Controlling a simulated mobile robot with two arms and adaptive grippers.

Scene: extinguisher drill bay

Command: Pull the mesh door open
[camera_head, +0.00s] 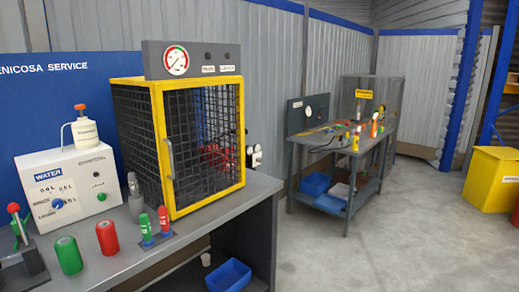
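The mesh cage (137,140) has a yellow frame and dark wire mesh, and stands on the grey workbench left of centre. Its mesh door (205,135) is on the front face and looks closed, flush in the yellow frame. A grey vertical bar handle (170,158) is on the door's left side. Something red shows dimly through the mesh; I cannot tell what it is. Neither of my grippers is visible in the head view.
A panel with a gauge (176,60) tops the cage. Red (107,238) and green (69,255) cans and two small bottles (155,228) stand in front. A white WATER box (70,187) is left.

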